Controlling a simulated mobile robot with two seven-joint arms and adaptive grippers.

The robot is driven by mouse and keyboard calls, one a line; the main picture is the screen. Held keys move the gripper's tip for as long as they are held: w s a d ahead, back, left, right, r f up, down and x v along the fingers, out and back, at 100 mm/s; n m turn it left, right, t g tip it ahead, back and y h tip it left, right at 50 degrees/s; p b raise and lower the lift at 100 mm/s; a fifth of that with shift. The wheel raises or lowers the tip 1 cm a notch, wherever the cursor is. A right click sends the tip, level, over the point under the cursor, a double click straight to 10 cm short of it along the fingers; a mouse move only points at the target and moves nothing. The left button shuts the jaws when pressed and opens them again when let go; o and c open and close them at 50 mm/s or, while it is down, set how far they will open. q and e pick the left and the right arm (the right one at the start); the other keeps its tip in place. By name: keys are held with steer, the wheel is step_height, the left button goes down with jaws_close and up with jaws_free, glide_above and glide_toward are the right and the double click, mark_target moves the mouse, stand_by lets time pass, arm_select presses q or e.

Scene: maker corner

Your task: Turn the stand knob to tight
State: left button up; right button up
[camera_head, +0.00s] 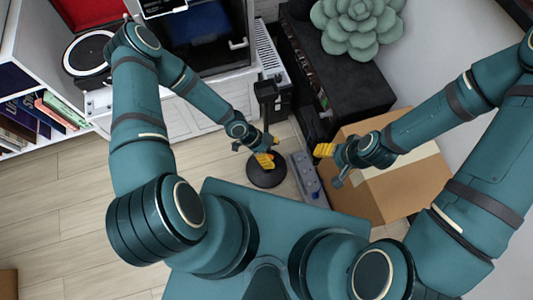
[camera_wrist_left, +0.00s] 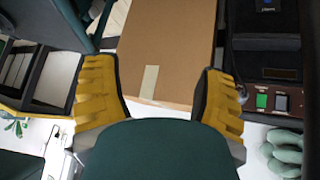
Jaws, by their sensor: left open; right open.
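The black stand (camera_head: 266,118) has an upright post on a round base (camera_head: 264,180), in the middle of the head view. Its knob cannot be made out there. My left gripper (camera_head: 263,160) has yellow fingers and is right at the lower post, above the base; I cannot tell whether it touches. In the left wrist view my left gripper (camera_wrist_left: 160,92) is open, its fingers wide apart with nothing seen between them but a box beyond. A small greyish round part shows beside the right finger; I cannot tell what it is. My right gripper (camera_head: 323,150) is right of the stand, in front of a box.
A cardboard box (camera_head: 403,186) stands at the right and also shows in the left wrist view (camera_wrist_left: 168,45). A grey power strip (camera_head: 304,178) lies between stand and box. A black cabinet (camera_head: 345,85) bears a succulent (camera_head: 358,25). A turntable (camera_head: 88,52) is at upper left.

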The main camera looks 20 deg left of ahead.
arm_select(q)
steer(key=w+a+f+m+t+y+p, duration=0.1)
steer(key=w+a+f+m+t+y, duration=0.1)
steer(key=a+f+m, duration=0.35)
steer(key=w+a+f+m+t+y+p, duration=0.1)
steer(key=w+a+f+m, duration=0.15)
steer(key=f+m, duration=0.55)
steer(key=shift+n, duration=0.45)
steer(key=b+x, duration=0.5)
steer(key=x, duration=0.9)
steer(key=shift+s+a+f, duration=0.1)
steer(key=shift+s+f, duration=0.05)
steer(key=shift+f, duration=0.05)
steer(key=c, duration=1.2)
